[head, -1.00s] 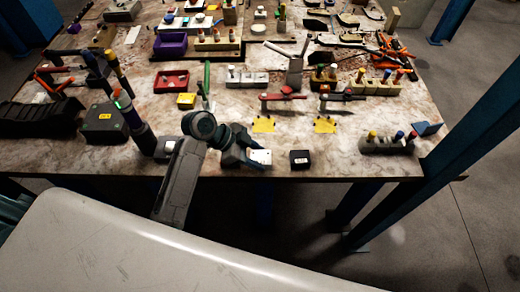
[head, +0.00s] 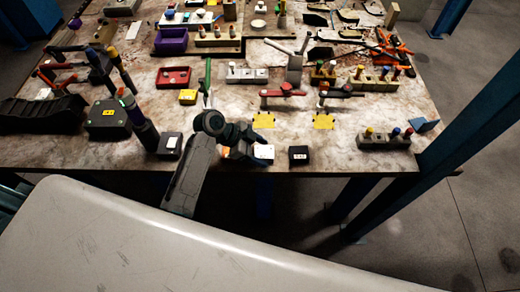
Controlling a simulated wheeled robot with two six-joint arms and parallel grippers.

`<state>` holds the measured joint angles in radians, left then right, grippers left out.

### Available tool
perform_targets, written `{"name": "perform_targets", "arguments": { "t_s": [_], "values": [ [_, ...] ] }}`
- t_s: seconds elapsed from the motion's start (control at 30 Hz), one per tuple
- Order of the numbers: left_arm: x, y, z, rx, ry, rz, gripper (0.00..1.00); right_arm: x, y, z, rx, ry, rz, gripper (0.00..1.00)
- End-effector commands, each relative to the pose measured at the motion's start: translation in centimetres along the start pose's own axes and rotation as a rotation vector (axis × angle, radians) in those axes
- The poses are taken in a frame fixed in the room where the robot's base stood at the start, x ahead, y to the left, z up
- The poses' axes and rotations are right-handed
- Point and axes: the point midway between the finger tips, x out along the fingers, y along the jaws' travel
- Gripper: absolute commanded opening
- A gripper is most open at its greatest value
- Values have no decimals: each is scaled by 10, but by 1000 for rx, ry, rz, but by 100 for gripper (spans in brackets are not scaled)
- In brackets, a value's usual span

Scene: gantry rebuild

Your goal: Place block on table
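A small block with a white top (head: 264,152) is near the front edge of the table (head: 340,158). My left gripper (head: 250,151) is at this block's left side, with its fingers close to or touching it. I cannot tell whether the fingers are closed on it or whether it rests on the table. A black block with white marking (head: 299,155) stands just to the right. Another white-topped dark block (head: 170,145) stands left of my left arm. My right gripper is not in view.
A grey holder with coloured pegs (head: 384,141) stands at the front right. Upright dark tools and a black box (head: 107,119) stand at the left. The front strip between the black block and peg holder is clear.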

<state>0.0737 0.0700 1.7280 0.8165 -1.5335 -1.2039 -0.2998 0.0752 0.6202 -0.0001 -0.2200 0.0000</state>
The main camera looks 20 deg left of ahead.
Motion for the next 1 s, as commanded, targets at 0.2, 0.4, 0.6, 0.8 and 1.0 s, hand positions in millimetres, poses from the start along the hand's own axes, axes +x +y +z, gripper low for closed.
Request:
{"name": "perform_targets", "arguments": {
  "t_s": [0.2, 0.4, 0.6, 0.8, 1.0],
  "values": [
    [0, 0, 0, 0, 0, 0, 67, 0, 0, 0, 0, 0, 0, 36],
    [-8, 0, 0, 1, -1, -1, 67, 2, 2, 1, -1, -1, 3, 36],
    [-44, -1, 2, 4, -4, -5, 67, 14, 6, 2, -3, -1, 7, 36],
    [-85, -1, 2, 4, -4, -4, 67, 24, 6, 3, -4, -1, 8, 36],
    [-111, -1, 0, 2, -2, -2, 67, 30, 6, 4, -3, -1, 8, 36]
  ]
}}
